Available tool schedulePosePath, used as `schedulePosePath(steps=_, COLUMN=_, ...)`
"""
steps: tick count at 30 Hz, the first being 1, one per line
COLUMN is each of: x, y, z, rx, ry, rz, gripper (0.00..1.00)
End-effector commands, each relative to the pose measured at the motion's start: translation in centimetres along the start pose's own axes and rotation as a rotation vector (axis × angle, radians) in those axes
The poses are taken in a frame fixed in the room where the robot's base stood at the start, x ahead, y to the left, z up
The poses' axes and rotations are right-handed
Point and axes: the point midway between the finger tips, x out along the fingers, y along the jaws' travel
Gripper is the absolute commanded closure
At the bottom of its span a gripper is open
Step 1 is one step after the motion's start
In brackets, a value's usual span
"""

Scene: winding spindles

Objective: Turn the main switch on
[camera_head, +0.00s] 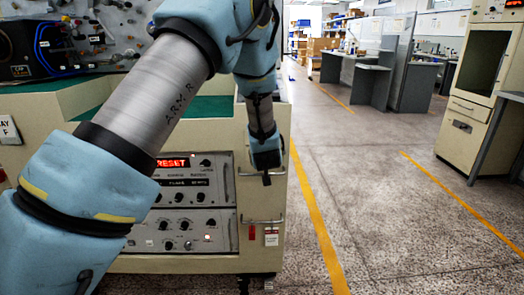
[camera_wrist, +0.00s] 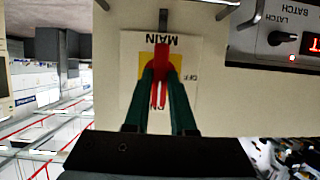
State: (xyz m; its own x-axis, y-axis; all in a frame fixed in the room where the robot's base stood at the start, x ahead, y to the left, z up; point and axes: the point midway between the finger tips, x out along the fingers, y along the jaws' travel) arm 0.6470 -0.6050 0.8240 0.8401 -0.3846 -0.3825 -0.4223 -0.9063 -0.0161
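The main switch has a red handle (camera_wrist: 160,62) on a yellow square, set in a white plate (camera_wrist: 130,92). In the wrist view the plate is upside down, with MAIN at the top and OFF at the right; a lettering below the handle is mostly covered. My gripper (camera_wrist: 161,77) has its two dark green fingers on either side of the red handle. No clear gap shows at the tips, but I cannot tell whether they press on it. In the head view my gripper (camera_head: 266,172) is at the cabinet's right front; it hides the switch.
The cream cabinet (camera_head: 185,263) carries a control panel (camera_head: 190,205) with knobs and a red RESET display (camera_head: 173,163). A metal bar handle (camera_head: 262,221) and hanging tags (camera_head: 271,236) are below my gripper. The floor (camera_head: 375,200) to the right is clear.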

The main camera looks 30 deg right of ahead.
Motion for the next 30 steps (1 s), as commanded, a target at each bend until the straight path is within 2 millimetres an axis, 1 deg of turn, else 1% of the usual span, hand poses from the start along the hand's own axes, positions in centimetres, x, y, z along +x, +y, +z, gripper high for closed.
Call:
schedulePosePath(steps=1, x=0.0, y=0.0, z=0.0, rx=0.000, ry=0.000, rz=0.000, gripper=0.71)
schedulePosePath(steps=7, x=0.0, y=0.0, z=0.0, rx=0.000, ry=0.000, rz=0.000, gripper=0.48)
schedulePosePath(steps=14, x=0.0, y=0.0, z=0.0, rx=-0.001, ry=0.000, rz=0.000, gripper=0.47)
schedulePosePath(steps=17, x=-0.4, y=0.0, z=0.0, rx=-0.001, ry=0.000, rz=0.001, gripper=0.47)
schedulePosePath(steps=20, x=-1.6, y=0.1, z=0.0, rx=-0.001, ry=0.001, rz=0.002, gripper=0.47)
schedulePosePath(steps=30, x=-8.1, y=0.1, z=0.1, rx=0.000, ry=0.000, rz=0.003, gripper=0.47)
